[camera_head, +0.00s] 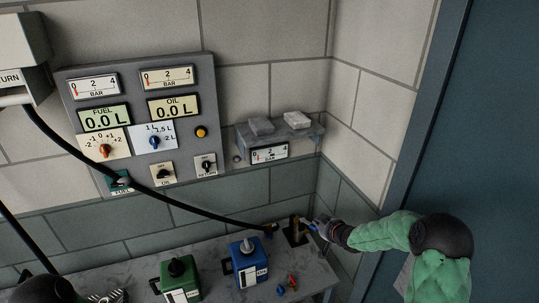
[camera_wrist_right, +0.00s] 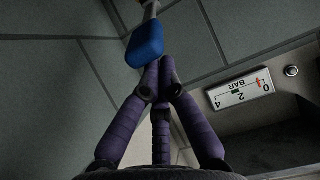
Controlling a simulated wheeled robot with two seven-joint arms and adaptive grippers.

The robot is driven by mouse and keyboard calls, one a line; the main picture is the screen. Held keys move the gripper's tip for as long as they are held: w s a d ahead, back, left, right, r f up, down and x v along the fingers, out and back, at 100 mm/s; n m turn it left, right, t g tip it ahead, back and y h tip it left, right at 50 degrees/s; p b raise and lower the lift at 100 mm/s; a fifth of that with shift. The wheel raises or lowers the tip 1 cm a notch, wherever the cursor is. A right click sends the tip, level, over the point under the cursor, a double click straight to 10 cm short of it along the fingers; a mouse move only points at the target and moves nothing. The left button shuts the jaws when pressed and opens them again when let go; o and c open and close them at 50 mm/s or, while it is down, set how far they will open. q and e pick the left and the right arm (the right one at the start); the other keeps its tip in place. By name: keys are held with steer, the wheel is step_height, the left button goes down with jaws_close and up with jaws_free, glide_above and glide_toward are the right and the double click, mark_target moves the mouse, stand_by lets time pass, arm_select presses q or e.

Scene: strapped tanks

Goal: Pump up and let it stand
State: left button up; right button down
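A pump (camera_head: 295,236) with a brass-coloured upright part stands at the bench's back right. Its lever has a blue grip, seen in the right wrist view (camera_wrist_right: 146,46). My right gripper (camera_head: 316,226) is at this grip. In the wrist view its purple fingers (camera_wrist_right: 163,66) are drawn together, with the tips against or just beside the grip's near end; contact is unclear. A bar gauge (camera_head: 268,153) hangs under the small wall shelf. In the wrist view this gauge (camera_wrist_right: 240,89) is upside down, its red needle near 0. Only part of my left arm shows at the bottom left.
The grey wall panel (camera_head: 188,103) holds gauges, knobs and FUEL and OIL displays reading 0.0 L. A green can (camera_head: 181,282) and a blue can (camera_head: 250,264) stand on the bench (camera_head: 214,255). A black hose (camera_head: 100,164) crosses in front. A blue door is at right.

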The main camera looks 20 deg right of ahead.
steer(key=shift+f, duration=0.2)
steer(key=shift+s+f+b, duration=0.35)
steer(key=shift+f+b, duration=0.3)
steer(key=shift+f, duration=0.15)
steer(key=shift+s+f+b, duration=0.4)
steer(key=shift+f+b, duration=0.25)
steer(key=shift+f, duration=0.15)
steer(key=shift+s+f+b, duration=0.35)
steer(key=shift+f+b, duration=0.3)
steer(key=shift+f, duration=0.15)
steer(key=shift+r, duration=0.1)
steer(key=shift+w+r+p, duration=0.35)
steer(key=shift+r+p, duration=0.3)
steer(key=shift+r, duration=0.15)
steer(key=shift+w+r+p, duration=0.35)
steer(key=shift+r+p, duration=0.3)
steer(key=shift+r, duration=0.15)
steer(key=shift+w+r+p, duration=0.35)
steer(key=shift+r+p, duration=0.3)
steer(key=shift+r, duration=0.15)
steer(key=shift+w+r, duration=0.1)
steer(key=shift+r, duration=0.05)
steer(key=shift+w+r+p, duration=0.25)
steer(key=shift+r+p, duration=0.2)
steer(key=p+v, duration=0.3)
steer(key=v, duration=0.4)
